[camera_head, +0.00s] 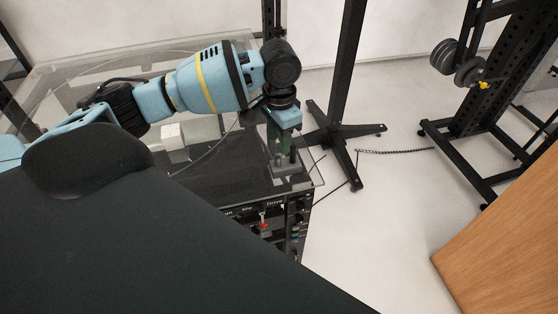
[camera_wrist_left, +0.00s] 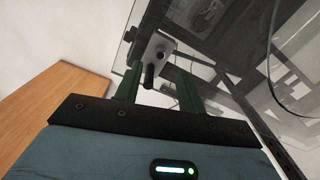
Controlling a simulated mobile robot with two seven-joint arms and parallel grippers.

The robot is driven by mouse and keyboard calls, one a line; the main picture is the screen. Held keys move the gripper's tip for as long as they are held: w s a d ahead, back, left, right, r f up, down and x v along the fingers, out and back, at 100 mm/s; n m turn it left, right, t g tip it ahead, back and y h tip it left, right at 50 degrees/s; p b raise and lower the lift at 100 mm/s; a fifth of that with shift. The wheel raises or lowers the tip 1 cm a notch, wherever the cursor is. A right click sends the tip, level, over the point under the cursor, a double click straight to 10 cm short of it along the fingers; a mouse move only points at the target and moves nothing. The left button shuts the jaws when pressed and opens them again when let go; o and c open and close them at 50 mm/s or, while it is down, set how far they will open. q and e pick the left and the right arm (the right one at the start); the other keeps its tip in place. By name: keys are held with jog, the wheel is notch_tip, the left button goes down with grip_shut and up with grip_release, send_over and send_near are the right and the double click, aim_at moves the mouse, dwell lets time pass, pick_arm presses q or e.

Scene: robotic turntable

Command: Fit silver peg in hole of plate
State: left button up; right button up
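The grey plate (camera_head: 291,168) lies near the corner of the glass-topped table. My left gripper (camera_head: 282,150) is just above it, pointing down. In the left wrist view the plate (camera_wrist_left: 160,48) lies beyond the fingertips, with a dark round spot that looks like its hole. The peg (camera_wrist_left: 149,74), which looks dark here, is between the two green fingers of my left gripper (camera_wrist_left: 160,78), closer to the left one in the picture. The fingers stand wide apart, with a gap beside the peg. I cannot tell whether the peg's lower end touches the plate. My right gripper is not in view.
The glass table top (camera_head: 230,180) ends close to the right of the plate. A white box (camera_head: 173,136) is on or under the glass to the left. A black stand (camera_head: 345,130) is behind the corner. A wooden surface (camera_head: 500,250) is at the lower right.

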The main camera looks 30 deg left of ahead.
aim_at(278, 157)
pick_arm(q)
jog(key=shift+w+f, duration=0.1)
jog(key=shift+f, duration=0.2)
jog(key=shift+s+f, duration=0.15)
jog(key=shift+f, duration=1.15)
jog(key=shift+s+f, duration=0.1)
jog(key=shift+f, duration=1.15)
jog(key=shift+c, duration=0.3)
grip_shut()
